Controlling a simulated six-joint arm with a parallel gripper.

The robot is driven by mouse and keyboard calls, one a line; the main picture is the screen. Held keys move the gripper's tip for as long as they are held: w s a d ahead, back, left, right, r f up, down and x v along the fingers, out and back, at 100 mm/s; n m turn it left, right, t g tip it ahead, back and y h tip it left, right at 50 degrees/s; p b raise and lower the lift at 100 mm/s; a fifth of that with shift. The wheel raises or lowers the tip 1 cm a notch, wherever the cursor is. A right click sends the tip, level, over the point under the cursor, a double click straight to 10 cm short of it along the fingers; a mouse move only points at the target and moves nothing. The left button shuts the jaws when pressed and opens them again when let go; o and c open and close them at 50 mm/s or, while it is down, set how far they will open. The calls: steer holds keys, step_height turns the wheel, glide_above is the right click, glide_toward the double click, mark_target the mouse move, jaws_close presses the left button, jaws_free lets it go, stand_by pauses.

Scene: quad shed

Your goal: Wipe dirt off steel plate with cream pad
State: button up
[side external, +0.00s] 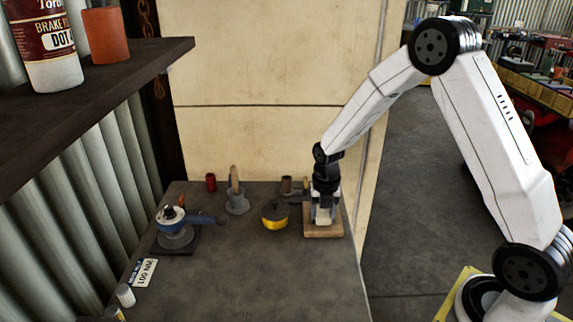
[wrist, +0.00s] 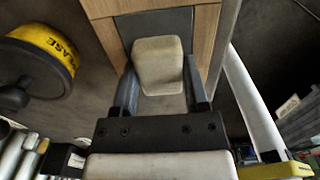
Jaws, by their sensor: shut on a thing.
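My gripper (side external: 323,208) is low over the wooden board (side external: 338,235) at the right of the bench. In the wrist view its two fingers (wrist: 160,72) are shut on the sides of the cream pad (wrist: 158,50). The dark grey steel plate (wrist: 182,18) shows around the pad's far end, set in the wooden board (wrist: 206,40). I cannot tell whether the pad touches the plate. No clear dirt shows on the visible strip of plate; the rest is hidden under the pad and gripper.
A black and yellow grease tin (side external: 274,222) stands just left of the board and shows in the wrist view (wrist: 62,48). A blue tool (side external: 176,225), a grey stand (side external: 236,205) and a red cylinder (side external: 211,182) are farther left.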

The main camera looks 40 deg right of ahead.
steer(key=shift+s+a, duration=0.55)
steer(key=shift+a, duration=0.05)
steer(key=shift+w+d, duration=2.3)
steer(key=shift+s+a, duration=2.4)
steer(key=shift+a, duration=0.05)
steer(key=shift+d+r, duration=0.1)
steer(key=shift+r, duration=4)
